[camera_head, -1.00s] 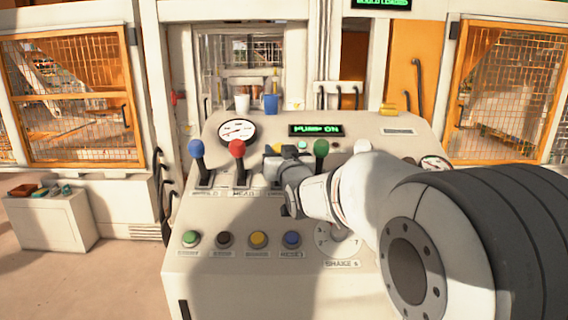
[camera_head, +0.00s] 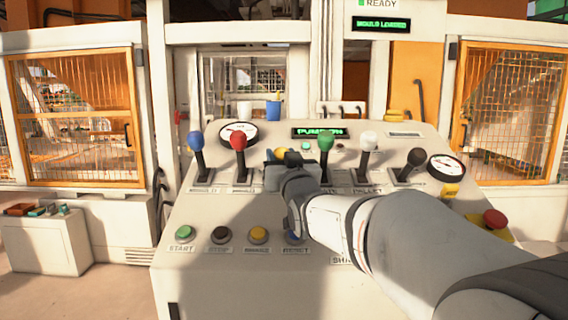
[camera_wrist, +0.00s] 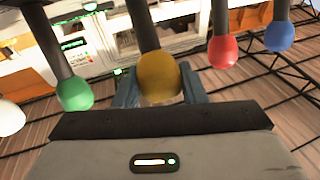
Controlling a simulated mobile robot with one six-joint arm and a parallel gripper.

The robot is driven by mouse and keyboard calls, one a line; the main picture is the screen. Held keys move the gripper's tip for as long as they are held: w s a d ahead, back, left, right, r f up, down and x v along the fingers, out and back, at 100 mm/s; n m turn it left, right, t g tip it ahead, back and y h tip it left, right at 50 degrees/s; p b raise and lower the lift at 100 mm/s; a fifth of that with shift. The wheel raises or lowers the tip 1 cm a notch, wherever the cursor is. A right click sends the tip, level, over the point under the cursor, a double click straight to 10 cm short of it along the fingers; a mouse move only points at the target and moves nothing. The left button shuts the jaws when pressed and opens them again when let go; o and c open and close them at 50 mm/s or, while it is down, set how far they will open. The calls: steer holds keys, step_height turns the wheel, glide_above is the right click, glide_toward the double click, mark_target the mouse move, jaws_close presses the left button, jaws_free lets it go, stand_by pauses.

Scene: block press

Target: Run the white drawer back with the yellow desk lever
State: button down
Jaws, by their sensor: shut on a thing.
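The yellow lever's ball knob (camera_wrist: 158,77) sits between the two fingers of my gripper (camera_wrist: 160,92) in the wrist view, and the gripper is shut on it. In the head view my gripper (camera_head: 280,168) is at the lever row, between the red lever (camera_head: 238,142) and the green lever (camera_head: 325,143). Only a little of the yellow knob (camera_head: 280,153) shows there, and the gripper hides its shaft. The white drawer cannot be made out in these frames.
A blue lever (camera_head: 195,141), a white-knobbed lever (camera_head: 369,143) and a black lever (camera_head: 416,157) share the desk (camera_head: 225,215). The green lever stands close beside my gripper. Push buttons line the front, with a red stop button (camera_head: 494,220) at right.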

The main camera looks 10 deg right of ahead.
steer(key=shift+f, duration=0.15)
steer(key=c, duration=0.9)
jaws_free()
steer(key=shift+s, duration=0.1)
steer(key=shift+b+v, duration=0.75)
steer(key=shift+v, duration=3.1)
